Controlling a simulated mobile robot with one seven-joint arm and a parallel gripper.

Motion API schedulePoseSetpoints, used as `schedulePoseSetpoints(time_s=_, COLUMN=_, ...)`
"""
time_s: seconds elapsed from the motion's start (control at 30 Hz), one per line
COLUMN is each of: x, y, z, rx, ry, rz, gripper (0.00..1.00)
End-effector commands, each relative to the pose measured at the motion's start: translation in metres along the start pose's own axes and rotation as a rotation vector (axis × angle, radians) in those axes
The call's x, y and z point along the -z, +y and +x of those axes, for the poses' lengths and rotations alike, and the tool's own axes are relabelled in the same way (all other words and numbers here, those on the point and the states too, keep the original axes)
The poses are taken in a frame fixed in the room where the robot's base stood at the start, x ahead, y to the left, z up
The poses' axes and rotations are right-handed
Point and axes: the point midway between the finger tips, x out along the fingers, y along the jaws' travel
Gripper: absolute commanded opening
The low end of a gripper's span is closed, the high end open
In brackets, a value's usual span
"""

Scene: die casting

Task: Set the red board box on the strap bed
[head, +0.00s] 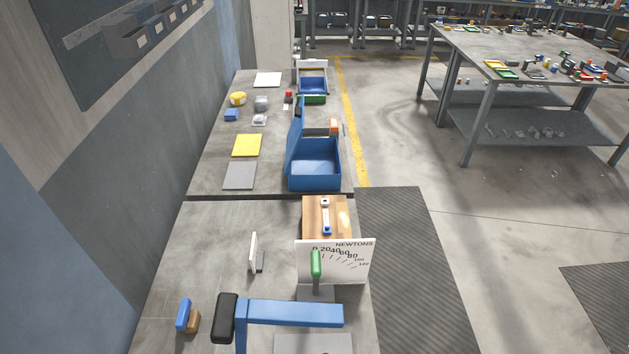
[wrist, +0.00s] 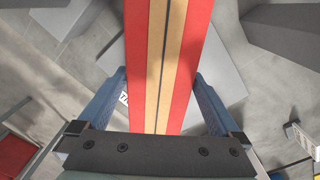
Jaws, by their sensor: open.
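The red board box (wrist: 185,50) shows in the wrist view as a long shape with red sides and tan strips split by a dark seam. It runs from the top edge down between the two blue fingers of my gripper (wrist: 160,85). The fingers are open, one on each side of it, with a visible gap on the right; I cannot tell whether either touches. Its far end is out of frame. I make out neither the box nor my gripper in the head view. I cannot tell for sure which surface is the strap bed; a pale grey plate (head: 313,345) lies at the bottom edge of the head view.
A blue lever with a black grip (head: 290,313) stands at the bench front. Behind it are a dial marked NEWTONS (head: 350,262), a tan box (head: 312,208) and a blue open-lid case (head: 315,178). A blue-and-brown stamp-like piece (head: 184,315) lies left. The bench's middle left is mostly clear.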

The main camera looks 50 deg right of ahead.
Motion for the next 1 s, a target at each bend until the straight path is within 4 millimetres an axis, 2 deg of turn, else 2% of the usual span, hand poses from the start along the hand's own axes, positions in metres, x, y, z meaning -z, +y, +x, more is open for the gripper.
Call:
schedulePoseSetpoints(time_s=0.2, x=0.001, y=-0.001, z=-0.046, rx=0.004, ry=0.003, rz=0.000, gripper=1.00)
schedulePoseSetpoints(time_s=0.4, x=0.001, y=-0.001, z=-0.079, rx=0.004, ry=0.002, rz=-0.001, gripper=1.00)
schedulePoseSetpoints(time_s=0.6, x=0.000, y=0.000, z=-0.092, rx=0.000, ry=0.000, rz=0.000, gripper=1.00)
schedulePoseSetpoints(time_s=1.0, x=0.000, y=0.000, z=-0.093, rx=0.000, ry=0.000, rz=0.000, gripper=1.00)
